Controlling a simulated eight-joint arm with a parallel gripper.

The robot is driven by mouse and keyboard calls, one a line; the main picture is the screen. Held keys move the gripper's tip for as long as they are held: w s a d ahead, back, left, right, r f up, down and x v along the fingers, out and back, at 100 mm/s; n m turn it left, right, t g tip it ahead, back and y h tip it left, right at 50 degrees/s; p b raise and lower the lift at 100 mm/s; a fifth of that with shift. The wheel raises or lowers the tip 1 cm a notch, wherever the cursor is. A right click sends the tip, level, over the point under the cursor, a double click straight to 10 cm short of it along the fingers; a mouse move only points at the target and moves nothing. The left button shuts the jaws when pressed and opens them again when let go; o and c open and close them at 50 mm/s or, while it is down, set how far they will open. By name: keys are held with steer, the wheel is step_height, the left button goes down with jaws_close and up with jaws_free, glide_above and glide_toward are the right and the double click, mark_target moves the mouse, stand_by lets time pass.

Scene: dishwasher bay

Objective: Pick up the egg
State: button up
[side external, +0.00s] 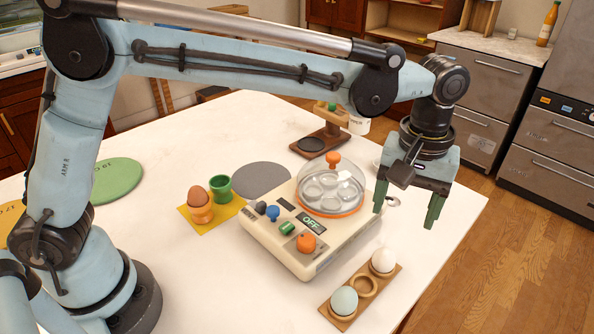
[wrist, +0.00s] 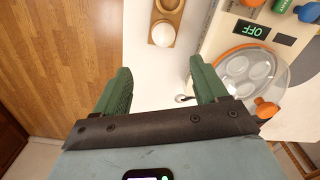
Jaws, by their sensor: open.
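Three eggs show in the side view. A brown egg (side external: 198,196) stands in an orange cup (side external: 202,214) on a yellow mat (side external: 184,212). A white egg (side external: 383,260) and a pale blue-green egg (side external: 344,300) sit in the end hollows of a wooden holder (side external: 366,286), with an empty hollow between them. My gripper (side external: 405,210) is open and empty, pointing down above the right part of the table. In the wrist view the white egg (wrist: 163,34) lies just beyond the gap between my green fingers, apart from them; the blue-green egg is out of that view.
An egg cooker (side external: 318,222) with a clear dome, orange knobs and an "OFF" display stands left of my gripper. A green cup (side external: 219,187) is beside the brown egg. A wooden stand (side external: 322,140) is at the back. The white table (side external: 440,250) is clear near its right edge.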

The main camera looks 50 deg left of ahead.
mark_target(387, 250)
step_height(387, 250, down, 7)
steer(key=shift+r, duration=0.1)
steer(key=shift+s+a+f, duration=0.1)
steer(key=shift+s+f, duration=0.05)
steer(key=shift+f, duration=0.7)
steer(key=shift+s+a+f, duration=0.1)
steer(key=shift+f, duration=0.8)
steer(key=shift+s+a+f, duration=0.1)
steer(key=shift+s+f, duration=0.05)
steer(key=shift+f, duration=0.7)
steer(key=c, duration=0.7)
